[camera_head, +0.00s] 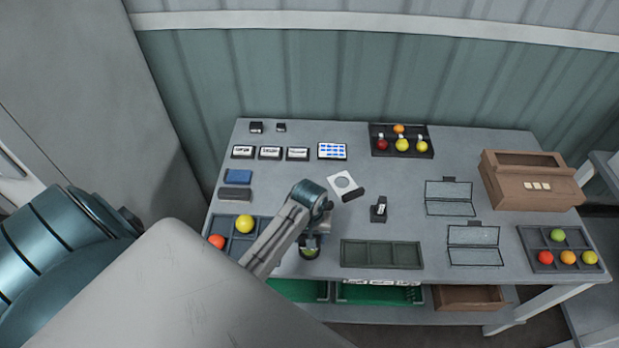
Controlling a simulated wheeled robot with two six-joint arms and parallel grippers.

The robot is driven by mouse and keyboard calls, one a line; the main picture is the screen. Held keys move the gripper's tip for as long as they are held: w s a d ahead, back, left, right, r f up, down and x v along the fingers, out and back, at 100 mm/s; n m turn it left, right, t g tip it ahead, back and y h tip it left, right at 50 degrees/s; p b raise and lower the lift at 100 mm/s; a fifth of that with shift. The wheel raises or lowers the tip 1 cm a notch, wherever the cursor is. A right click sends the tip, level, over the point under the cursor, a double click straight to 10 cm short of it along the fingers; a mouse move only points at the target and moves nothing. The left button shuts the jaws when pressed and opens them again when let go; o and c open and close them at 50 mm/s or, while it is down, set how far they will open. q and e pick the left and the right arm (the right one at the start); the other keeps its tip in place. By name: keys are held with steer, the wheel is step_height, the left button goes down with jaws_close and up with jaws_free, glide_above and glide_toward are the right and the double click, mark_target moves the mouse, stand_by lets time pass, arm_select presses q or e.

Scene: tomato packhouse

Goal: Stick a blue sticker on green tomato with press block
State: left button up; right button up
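My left gripper (312,238) points down at the front middle of the table, beside the left tray. A yellow-green tomato (309,253) shows just under it, partly hidden. I cannot tell whether the fingers touch it or are open or shut. A green tomato (558,235) sits in the right front tray. A white sheet with blue stickers (332,151) lies at the back, left of centre. A small dark upright block (378,209) with a white label stands mid-table; I cannot tell if it is the press block. My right gripper is out of view.
A tray (262,221) at left holds red and yellow tomatoes. An empty green tray (382,255) lies front centre. A white card with a round hole (343,183) is near my wrist. Wire frames (450,197) and a brown wooden box (530,180) stand at right.

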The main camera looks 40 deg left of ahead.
arm_select(q)
steer(key=shift+f, duration=0.5)
stand_by(0.4)
stand_by(1.2)
steer(key=shift+r, duration=3.5)
steer(key=shift+f, duration=0.1)
